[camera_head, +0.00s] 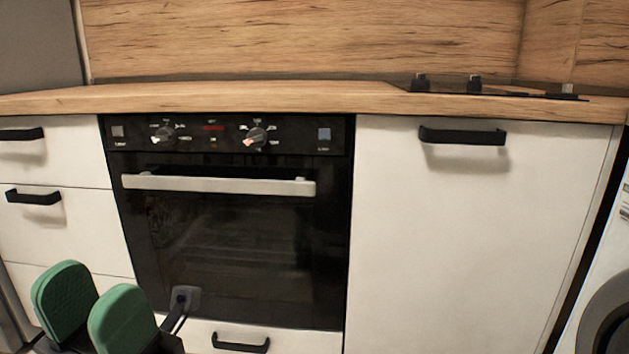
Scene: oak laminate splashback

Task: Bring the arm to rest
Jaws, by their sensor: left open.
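My left gripper (93,306) shows at the bottom left of the head view, with two green padded fingers. The fingers are apart and nothing is seen between them. It is low in front of the white drawers (60,235) and the lower left corner of the oven (235,235). My right gripper is outside the view.
The oven door is closed, with a silver handle (220,185). A wooden worktop (250,97) runs above, with a black hob (490,90) at the right. A white cabinet door (470,230) is closed. A white appliance (605,270) stands at the right edge.

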